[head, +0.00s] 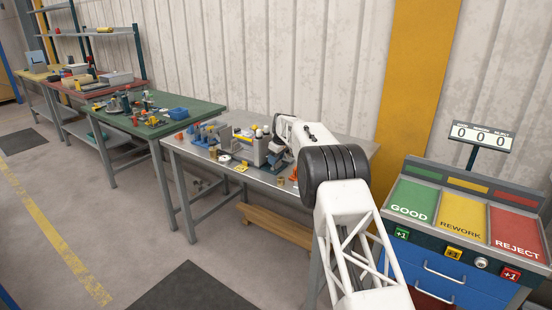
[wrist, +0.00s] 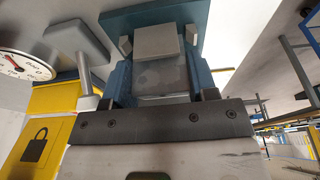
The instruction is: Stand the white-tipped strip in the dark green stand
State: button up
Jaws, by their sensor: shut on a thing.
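In the wrist view my gripper (wrist: 160,85) is seen from close behind, with a dark screwed bar across the bottom of the picture. It is shut on a grey piece (wrist: 160,80), and I cannot tell whether this is the white-tipped strip. A lighter grey block and a blue part lie just beyond it. In the head view my gripper is at the near bench, mostly hidden by my own arm. I cannot make out the white tip or the dark green stand in either view.
The near grey workbench (head: 330,141) is crowded with small items left of my arm. A round gauge (wrist: 25,62) and a yellow padlock sign (wrist: 42,140) are close by. A green-topped bench (head: 205,112) stands farther left; the GOOD/REWORK/REJECT cabinet (head: 450,268) stands at right.

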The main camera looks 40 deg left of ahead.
jog(key=shift+f, duration=0.15)
jog(key=o, duration=1.2)
jog(key=shift+c, duration=0.2)
jog(key=shift+a+r+v, duration=0.1)
jog(key=shift+a+v, duration=0.25)
jog(key=shift+v, duration=1.1)
jog(key=shift+a+r+v, duration=0.1)
jog(key=shift+a+v, duration=0.25)
jog(key=shift+v, duration=1.1)
jog(key=shift+a+r+v, duration=0.1)
jog(key=shift+a+v, duration=0.25)
jog(key=shift+v, duration=1.1)
